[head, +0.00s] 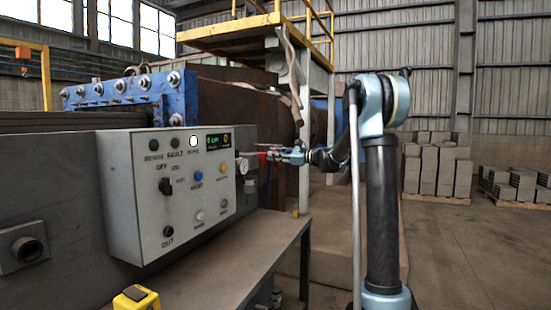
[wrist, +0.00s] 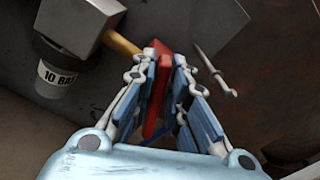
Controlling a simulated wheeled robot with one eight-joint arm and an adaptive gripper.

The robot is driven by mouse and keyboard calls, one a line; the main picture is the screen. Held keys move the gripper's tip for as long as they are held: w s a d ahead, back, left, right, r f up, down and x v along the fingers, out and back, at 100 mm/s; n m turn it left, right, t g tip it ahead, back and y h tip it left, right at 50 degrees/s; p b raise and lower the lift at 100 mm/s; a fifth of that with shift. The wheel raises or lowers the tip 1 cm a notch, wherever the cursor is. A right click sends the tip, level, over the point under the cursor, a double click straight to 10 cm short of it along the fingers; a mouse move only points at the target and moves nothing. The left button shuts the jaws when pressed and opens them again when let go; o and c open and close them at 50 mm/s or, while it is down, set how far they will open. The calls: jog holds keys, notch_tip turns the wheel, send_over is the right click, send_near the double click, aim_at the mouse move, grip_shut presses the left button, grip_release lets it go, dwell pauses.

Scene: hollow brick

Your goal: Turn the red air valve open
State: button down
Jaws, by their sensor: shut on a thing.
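The red air valve handle (wrist: 156,92) is a long red lever in the wrist view, lying between the two fingers of my gripper (wrist: 167,62). The fingers are closed on it. A brass-coloured fitting (wrist: 122,43) joins the lever to a grey block (wrist: 88,22) at the upper left. In the head view my gripper (head: 284,153) reaches in from the right, level with the control box's right side. A bit of the red handle (head: 263,153) shows at its tips. The fingers hide part of the lever, and its exact angle is hard to tell in the head view.
A gauge marked 10 BAR (wrist: 58,76) sits close left of the fingers. The grey control box (head: 160,215) with knobs and lamps stands left of my arm. A bench (head: 235,255) runs below. A thin metal tool (wrist: 213,68) shows right of the fingers.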

jog(key=n, duration=0.4)
jog(key=f+n, duration=0.1)
jog(key=n, duration=0.1)
jog(key=shift+s+a, duration=0.1)
jog(key=shift+s, duration=0.3)
jog(key=n, duration=0.2)
jog(key=f+n, duration=0.1)
jog(key=n, duration=0.3)
jog(key=shift+s+f+n, duration=0.2)
jog(key=shift+s+n, duration=0.05)
jog(key=shift+n, duration=0.05)
jog(key=c, duration=1.7)
grip_release()
jog(key=shift+r, duration=0.1)
jog(key=shift+w+f, duration=0.25)
jog(key=shift+w, duration=0.1)
jog(key=shift+s+r, duration=0.15)
jog(key=shift+s, duration=0.1)
jog(key=v, duration=1.2)
jog(key=shift+w, duration=0.1)
jog(key=shift+a, duration=0.1)
